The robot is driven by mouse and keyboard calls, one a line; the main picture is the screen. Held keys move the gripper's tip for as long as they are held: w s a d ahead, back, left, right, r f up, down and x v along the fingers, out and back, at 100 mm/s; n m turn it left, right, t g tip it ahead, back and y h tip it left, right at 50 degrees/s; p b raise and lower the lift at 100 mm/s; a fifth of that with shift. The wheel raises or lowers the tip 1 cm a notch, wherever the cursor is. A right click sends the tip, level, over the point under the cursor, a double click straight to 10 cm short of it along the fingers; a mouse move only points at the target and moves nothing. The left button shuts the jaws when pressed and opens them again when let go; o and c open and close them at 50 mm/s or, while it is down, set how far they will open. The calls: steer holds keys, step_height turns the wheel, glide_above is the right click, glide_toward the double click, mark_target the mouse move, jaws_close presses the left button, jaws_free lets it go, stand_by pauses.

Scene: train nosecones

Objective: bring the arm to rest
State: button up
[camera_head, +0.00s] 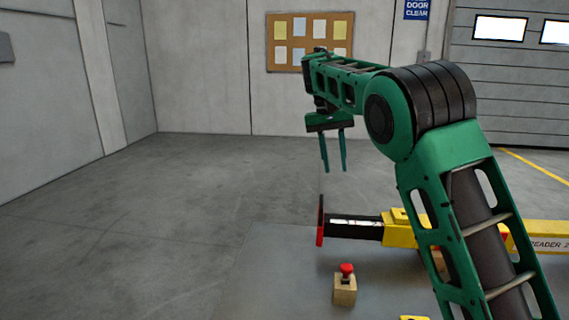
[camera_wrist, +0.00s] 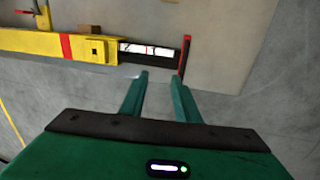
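My green arm reaches up from the lower right in the head view and bends left at a dark elbow joint. My gripper (camera_head: 334,171) hangs from its end with two thin green fingers pointing down, set apart with nothing between them. In the wrist view, my gripper (camera_wrist: 159,78) also shows its two fingers apart and empty. The gripper is in the air above and behind the yellow spreader (camera_head: 398,228), not touching anything that I can see.
The spreader (camera_wrist: 45,42) ends in a dark bar with a red-edged plate (camera_head: 320,221). A wooden block with a red knob (camera_head: 345,287) stands in front of it. The grey floor (camera_head: 150,220) at left is clear. A pinboard (camera_head: 309,41) hangs on the back wall.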

steer(key=s+d+f+m+y, duration=0.1)
steer(key=s+d+f+m, duration=0.1)
steer(key=s+d, duration=2)
steer(key=s+f, duration=0.4)
steer(key=s, duration=0.4)
steer(key=s+f+m+y, duration=0.1)
steer(key=s+f, duration=0.3)
steer(key=s, duration=0.4)
steer(key=s+f, duration=0.4)
steer(key=s, duration=0.5)
steer(key=shift+f+m+t, duration=0.3)
steer(key=shift+w+f, duration=0.25)
steer(key=shift+w, duration=0.35)
